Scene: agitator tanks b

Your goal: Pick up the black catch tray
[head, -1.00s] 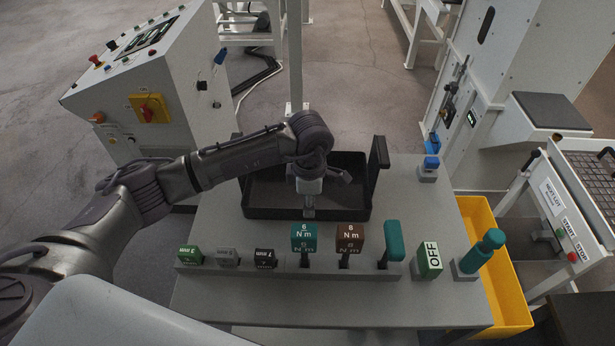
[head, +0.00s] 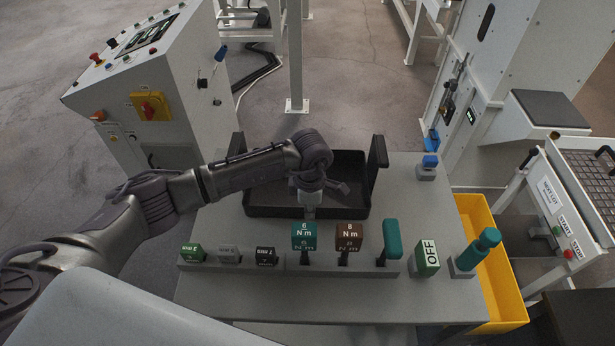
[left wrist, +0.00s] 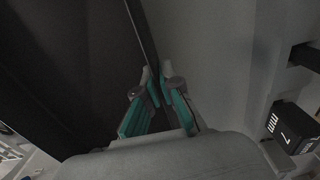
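The black catch tray (head: 340,211) lies on the grey bench top in the head view, with an upright black handle at each end. My left arm crosses in front of it and hides part of its inside. My left gripper (head: 308,212) points down at the middle of the tray's near wall. In the left wrist view, the teal-padded fingers of my left gripper (left wrist: 156,75) stand close together, one on each side of the tray's thin dark wall (left wrist: 137,30). Whether both pads press on the wall is not clear. My right gripper is out of view.
In front of the tray, a rack (head: 345,268) holds several labelled tools, including a 6 N m block (head: 304,236) and an 8 N m block (head: 349,236). An OFF block (head: 429,258) and a teal-handled item (head: 479,248) stand right. A yellow bin (head: 507,285) is beside the bench.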

